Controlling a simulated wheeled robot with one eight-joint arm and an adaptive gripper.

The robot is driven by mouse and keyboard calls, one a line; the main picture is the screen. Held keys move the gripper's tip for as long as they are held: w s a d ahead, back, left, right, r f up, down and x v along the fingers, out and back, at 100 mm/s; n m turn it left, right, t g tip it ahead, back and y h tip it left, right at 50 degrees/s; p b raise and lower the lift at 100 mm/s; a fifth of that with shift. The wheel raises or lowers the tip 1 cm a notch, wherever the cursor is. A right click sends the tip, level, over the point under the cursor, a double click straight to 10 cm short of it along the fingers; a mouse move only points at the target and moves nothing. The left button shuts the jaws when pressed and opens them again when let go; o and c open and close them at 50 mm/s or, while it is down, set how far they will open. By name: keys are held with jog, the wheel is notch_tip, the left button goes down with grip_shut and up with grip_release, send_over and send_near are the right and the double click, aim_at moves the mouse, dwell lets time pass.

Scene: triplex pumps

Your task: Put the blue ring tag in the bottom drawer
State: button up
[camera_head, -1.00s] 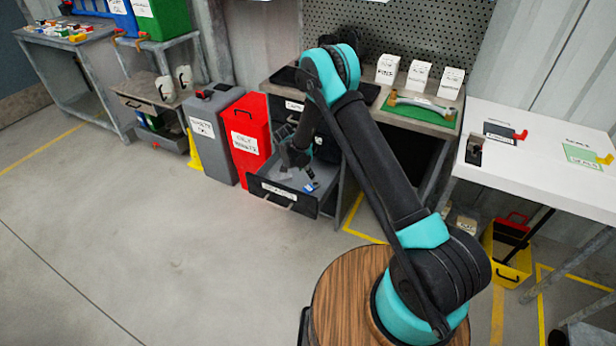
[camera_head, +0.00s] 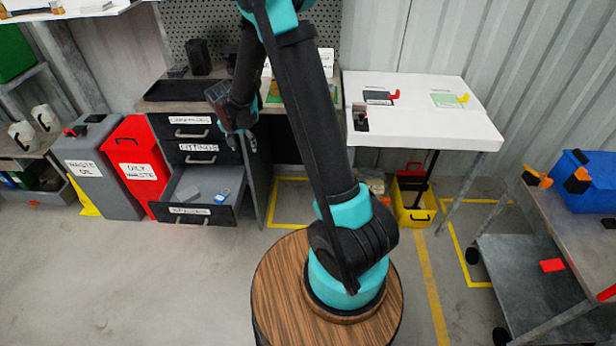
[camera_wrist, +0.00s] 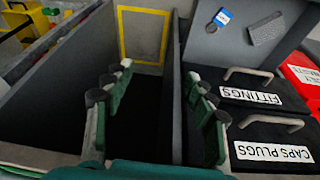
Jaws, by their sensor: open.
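The bottom drawer (camera_head: 178,217) of the bench cabinet is pulled open. The blue ring tag (camera_head: 222,195) lies on its floor, toward the right; in the wrist view the tag (camera_wrist: 222,17) shows blue and white, with a dark round part beside it. A grey ribbed block (camera_wrist: 266,27) lies apart from the tag in the same drawer. My gripper (camera_head: 238,143) is above the drawer's right rear side, clear of the tag. In the wrist view my gripper (camera_wrist: 158,95) has its fingers spread with nothing between them.
The fittings drawer (camera_head: 200,153) and caps plugs drawer (camera_head: 190,128) above are shut. A red oily waste bin (camera_head: 135,150) and grey waste oil bin (camera_head: 92,160) stand left of the cabinet. A white table (camera_head: 430,125) stands right. The floor in front is clear.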

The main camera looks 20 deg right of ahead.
jog(key=s+d+r+n, duration=0.2)
jog(key=s+d+r, duration=0.5)
jog(key=s+d, duration=0.4)
jog(key=s+d+n, duration=0.1)
jog(key=s+d, duration=0.1)
jog(key=s, duration=0.6)
jog(key=s+d+n+t+y, duration=0.1)
jog(key=s+d+n, duration=0.1)
jog(key=s, duration=0.7)
jog(key=shift+s+d+f+y, duration=0.15)
jog(key=shift+d+f+y, duration=0.1)
jog(key=shift+y, duration=0.05)
